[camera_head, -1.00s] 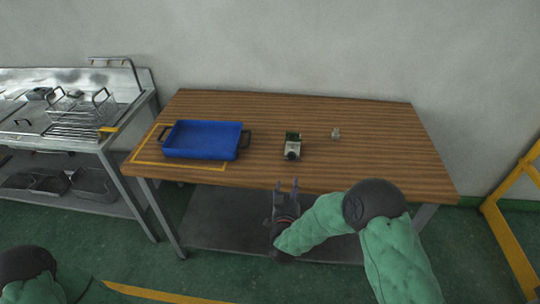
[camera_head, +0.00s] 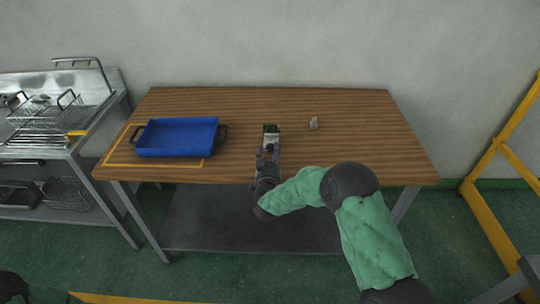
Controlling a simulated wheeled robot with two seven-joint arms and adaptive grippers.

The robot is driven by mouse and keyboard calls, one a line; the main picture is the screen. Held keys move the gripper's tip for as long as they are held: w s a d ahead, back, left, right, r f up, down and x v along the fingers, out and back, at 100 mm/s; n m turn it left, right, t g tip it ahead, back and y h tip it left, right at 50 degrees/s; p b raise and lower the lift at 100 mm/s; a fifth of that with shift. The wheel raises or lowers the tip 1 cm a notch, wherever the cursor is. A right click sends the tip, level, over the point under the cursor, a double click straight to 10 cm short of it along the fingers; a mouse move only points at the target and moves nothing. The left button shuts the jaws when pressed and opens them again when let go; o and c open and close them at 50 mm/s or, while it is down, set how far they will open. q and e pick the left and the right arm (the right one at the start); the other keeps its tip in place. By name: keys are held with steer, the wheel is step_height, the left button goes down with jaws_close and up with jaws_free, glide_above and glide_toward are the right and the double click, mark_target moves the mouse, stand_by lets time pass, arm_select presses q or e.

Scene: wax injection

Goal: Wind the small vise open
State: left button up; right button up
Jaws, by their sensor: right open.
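The small vise (camera_head: 271,139) sits on the wooden table, near the middle of its front half, with a green part at its far end. My right gripper (camera_head: 269,152) is at the near end of the vise, over the table's front edge, with its fingers open around or just in front of the vise's dark front knob. The knob is mostly hidden, and I cannot tell whether the fingers touch it. My left gripper is out of view; only a dark part of my left arm shows at the bottom left corner.
A small metal piece (camera_head: 313,123) lies to the right. The wooden table (camera_head: 375,150) is clear on its right. A steel sink unit (camera_head: 85,115) stands at left, a yellow frame (camera_head: 490,155) at right.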

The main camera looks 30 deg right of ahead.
steer(key=shift+w+d, duration=0.1)
steer(key=shift+w, duration=0.05)
jaws_close()
